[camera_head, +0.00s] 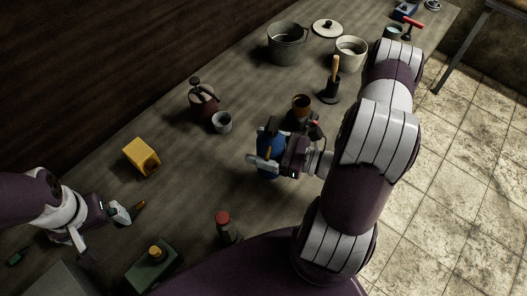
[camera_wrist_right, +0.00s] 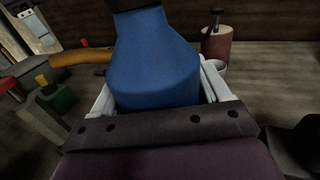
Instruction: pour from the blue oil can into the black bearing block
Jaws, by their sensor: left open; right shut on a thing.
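The blue oil can (camera_head: 268,142) is in my right gripper (camera_head: 264,163), which is shut around its body. It looks roughly upright; whether it touches the table I cannot tell. I cannot clearly pick out the black bearing block; a dark piece with a brown round opening (camera_head: 301,103) stands just beyond the right gripper, partly hidden.
A yellow block (camera_head: 140,157), a maroon can (camera_head: 202,98), a grey cup (camera_head: 222,122), a red-topped bottle (camera_head: 226,228) and a green block (camera_head: 150,270) stand around. Pots (camera_head: 286,44) and a black holder with wooden handle (camera_head: 331,88) are farther back.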

